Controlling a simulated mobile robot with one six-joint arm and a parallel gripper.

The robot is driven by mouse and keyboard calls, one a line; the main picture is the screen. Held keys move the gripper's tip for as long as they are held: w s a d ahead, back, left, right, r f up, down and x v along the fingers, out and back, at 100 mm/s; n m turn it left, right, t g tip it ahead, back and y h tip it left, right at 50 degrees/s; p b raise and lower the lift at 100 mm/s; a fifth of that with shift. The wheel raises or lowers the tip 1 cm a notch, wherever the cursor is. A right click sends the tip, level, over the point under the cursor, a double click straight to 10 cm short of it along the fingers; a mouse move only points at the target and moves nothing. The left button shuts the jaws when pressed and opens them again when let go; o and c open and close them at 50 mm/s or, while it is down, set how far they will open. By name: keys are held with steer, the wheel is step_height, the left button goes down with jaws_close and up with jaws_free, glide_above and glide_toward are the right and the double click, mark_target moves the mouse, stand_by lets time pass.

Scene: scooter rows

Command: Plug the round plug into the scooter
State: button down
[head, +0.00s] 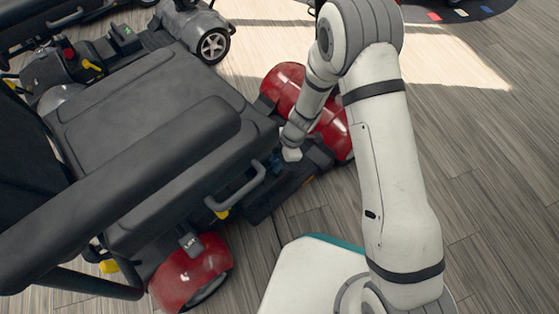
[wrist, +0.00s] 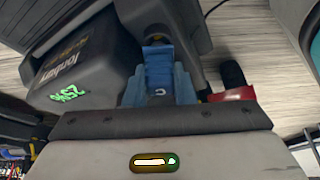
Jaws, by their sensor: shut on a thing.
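In the wrist view my gripper (wrist: 158,88) has blue fingers shut on a blue plug (wrist: 158,68). The plug points away from me, its far end against or just before a dark part of the scooter. I cannot tell whether it is seated. The socket and the plug's front face are hidden.
A red fender (wrist: 232,95) and a black round part (wrist: 232,73) are close on the right. Another scooter (head: 195,30) stands behind. Wooden floor (head: 490,150) is open on the right.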

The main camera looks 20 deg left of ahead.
steer(key=shift+f, duration=0.8)
steer(key=c, duration=1.1)
jaws_free()
steer(key=shift+r, duration=0.15)
steer(key=p+v, duration=0.2)
steer(key=v, duration=0.5)
steer(key=shift+w+d+r+p, duration=0.15)
steer(key=shift+r+p, duration=0.1)
steer(key=shift+p, duration=0.15)
